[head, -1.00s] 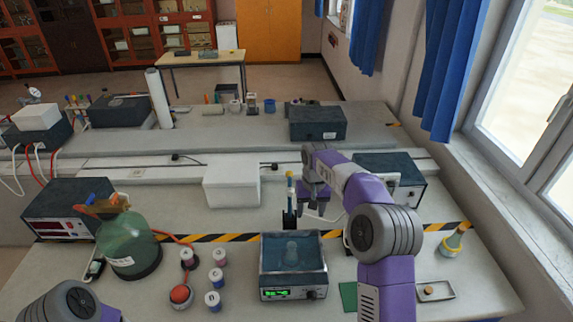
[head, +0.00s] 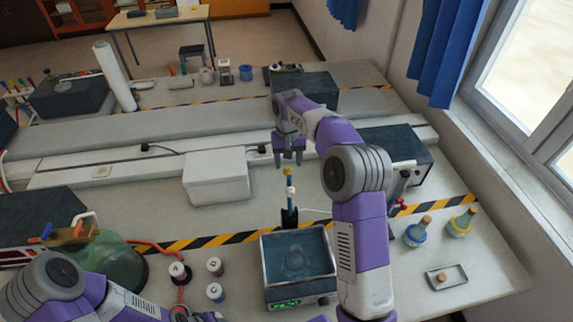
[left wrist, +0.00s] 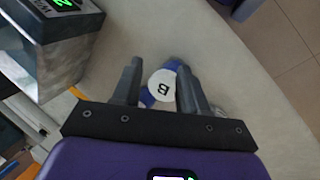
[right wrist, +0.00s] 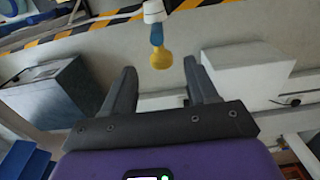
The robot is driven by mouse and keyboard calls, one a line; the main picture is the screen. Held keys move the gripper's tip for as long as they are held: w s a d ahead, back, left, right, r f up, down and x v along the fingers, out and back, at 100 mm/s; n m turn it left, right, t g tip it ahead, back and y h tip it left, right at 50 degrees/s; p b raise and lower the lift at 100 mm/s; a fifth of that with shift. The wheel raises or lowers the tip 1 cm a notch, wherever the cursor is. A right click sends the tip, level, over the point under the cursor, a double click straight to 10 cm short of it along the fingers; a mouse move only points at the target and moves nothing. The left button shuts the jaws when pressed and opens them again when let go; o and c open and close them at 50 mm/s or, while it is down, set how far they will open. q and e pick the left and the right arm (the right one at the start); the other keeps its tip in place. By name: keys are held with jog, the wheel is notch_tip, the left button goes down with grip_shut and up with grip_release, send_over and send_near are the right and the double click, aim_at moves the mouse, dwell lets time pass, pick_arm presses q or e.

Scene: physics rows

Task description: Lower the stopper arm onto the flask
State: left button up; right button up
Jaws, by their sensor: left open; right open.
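The stopper arm (head: 290,187) stands upright behind the water bath, a thin blue rod with a white collar and a yellow knob on a dark post. It also shows in the right wrist view (right wrist: 157,35), its knob ahead of the fingers. The clear flask (head: 294,258) stands in the bath's (head: 268,250) blue basin. My right gripper (head: 289,160) is open and empty, just above the knob in the head view. My left gripper (left wrist: 158,88) is open, with a white cap marked B (left wrist: 161,85) between its fingers in view; contact cannot be told. Its fingertips are hardly visible in the head view.
Several white-capped vials, one at the front (head: 215,291), stand left of the bath. A green round vessel (head: 115,262) is further left. A white box (head: 217,178) lies behind. Corked flasks (head: 417,231) and a small tray (head: 446,278) are at right. A dark device (head: 395,150) stands behind my right arm.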

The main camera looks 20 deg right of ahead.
aim_at(288, 168)
jog(key=f, duration=0.3)
jog(key=shift+w, duration=0.3)
jog(key=shift+s+f, duration=0.1)
jog(key=shift+f, duration=0.45)
grip_shut()
